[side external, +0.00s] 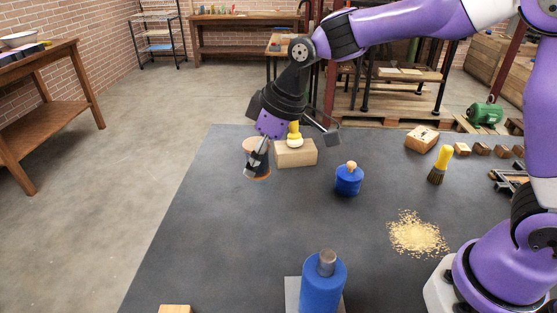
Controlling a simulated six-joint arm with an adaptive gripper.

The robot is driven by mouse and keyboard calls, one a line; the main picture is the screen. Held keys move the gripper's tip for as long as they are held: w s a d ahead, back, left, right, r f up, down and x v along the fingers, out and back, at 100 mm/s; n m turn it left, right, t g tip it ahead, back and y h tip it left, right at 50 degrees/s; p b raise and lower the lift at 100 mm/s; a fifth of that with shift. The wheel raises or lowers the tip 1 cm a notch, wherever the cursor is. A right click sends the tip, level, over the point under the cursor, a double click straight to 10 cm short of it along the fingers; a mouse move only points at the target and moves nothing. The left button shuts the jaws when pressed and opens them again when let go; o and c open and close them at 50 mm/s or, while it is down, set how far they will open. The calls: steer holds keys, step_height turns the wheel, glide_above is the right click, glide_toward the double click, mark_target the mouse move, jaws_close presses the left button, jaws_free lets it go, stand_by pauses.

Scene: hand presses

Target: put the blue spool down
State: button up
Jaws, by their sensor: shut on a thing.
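My gripper (257,157) is at the end of the purple arm, left of the picture's middle, pointing down. It is shut on the blue spool, whose round wooden end discs show above and below the fingers, the lower disc (258,174) most clearly. The fingers hide most of the spool's middle, so its winding colour is hard to see. The spool is roughly upright over the dark mat (215,215). I cannot tell from this view whether its lower disc touches the mat.
A wooden block (303,153) with a yellow-handled tool (294,135) by it is just right of the spool. A blue pot with a knob (349,182), a brush (440,165), sawdust (417,234) and a blue cylinder (323,287) are further off. The mat's left is clear.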

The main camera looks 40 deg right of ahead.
steer(key=s+a+n, duration=0.2)
steer(key=s+a, duration=0.1)
steer(key=a, duration=0.3)
glide_above(250, 197)
steer(key=s+d, duration=0.1)
step_height(250, 197, down, 7)
steer(key=shift+f, duration=2)
steer(key=shift+f, duration=0.2)
steer(key=o, duration=1.1)
steer(key=shift+c, duration=0.2)
steer(key=shift+r, duration=0.1)
